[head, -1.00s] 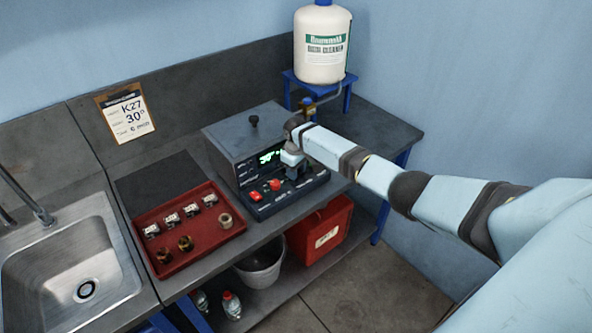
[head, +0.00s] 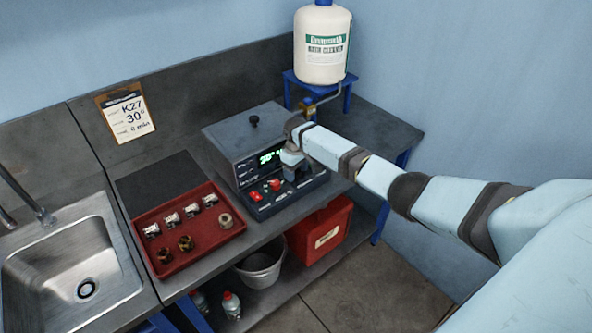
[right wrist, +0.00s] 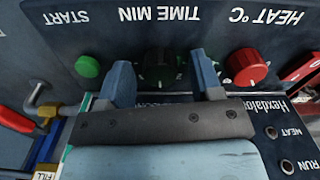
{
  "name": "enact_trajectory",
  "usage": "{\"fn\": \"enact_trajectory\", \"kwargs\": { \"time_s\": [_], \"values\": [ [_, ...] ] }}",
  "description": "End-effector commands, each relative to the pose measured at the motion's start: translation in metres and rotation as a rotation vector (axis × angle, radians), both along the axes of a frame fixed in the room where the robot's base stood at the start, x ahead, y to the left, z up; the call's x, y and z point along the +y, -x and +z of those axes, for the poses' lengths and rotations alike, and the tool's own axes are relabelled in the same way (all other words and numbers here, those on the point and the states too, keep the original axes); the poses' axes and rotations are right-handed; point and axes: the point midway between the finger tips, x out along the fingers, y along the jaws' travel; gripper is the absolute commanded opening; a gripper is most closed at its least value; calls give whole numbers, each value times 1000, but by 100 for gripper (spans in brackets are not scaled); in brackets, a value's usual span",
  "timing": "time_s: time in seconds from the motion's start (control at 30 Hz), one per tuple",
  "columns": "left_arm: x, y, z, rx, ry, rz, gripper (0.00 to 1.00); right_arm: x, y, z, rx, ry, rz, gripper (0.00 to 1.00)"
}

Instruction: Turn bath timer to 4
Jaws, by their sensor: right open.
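The bath (head: 240,142) is a grey box with a dark front panel and a lit green display reading about 30°. In the right wrist view, which is upside down, the dark timer knob (right wrist: 160,70) sits under the label TIME MIN. My right gripper (right wrist: 164,80) is open, with one finger on each side of this knob. I cannot tell whether the fingers touch it, and its setting is not readable. In the head view my right gripper (head: 294,168) covers the timer knob. My left gripper is not in view.
A red HEAT knob (right wrist: 246,67) and a green START button (right wrist: 88,66) flank the timer knob. A red tray (head: 190,258) with small parts lies left of the bath. A white jug (head: 322,45) stands on a blue stand behind. A sink (head: 70,245) is at the left.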

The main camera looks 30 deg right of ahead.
Motion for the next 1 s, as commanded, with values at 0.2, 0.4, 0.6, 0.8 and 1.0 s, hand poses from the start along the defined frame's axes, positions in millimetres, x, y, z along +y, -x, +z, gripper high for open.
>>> {"fn": "enact_trajectory", "kwargs": {
  "time_s": [0.2, 0.4, 0.6, 0.8, 1.0],
  "values": [
    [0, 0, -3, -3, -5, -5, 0, 0, -1, 19, -3, -1, 1, 59],
    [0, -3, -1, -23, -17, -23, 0, 0, -1, 64, -5, 0, 1, 59],
    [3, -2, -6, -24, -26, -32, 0, 0, -1, 107, -4, 0, 1, 59],
    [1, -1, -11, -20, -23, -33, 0, 0, -1, 132, -3, 0, 0, 59],
    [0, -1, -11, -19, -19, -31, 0, 0, 0, 139, -1, 0, -1, 59]
  ]
}}
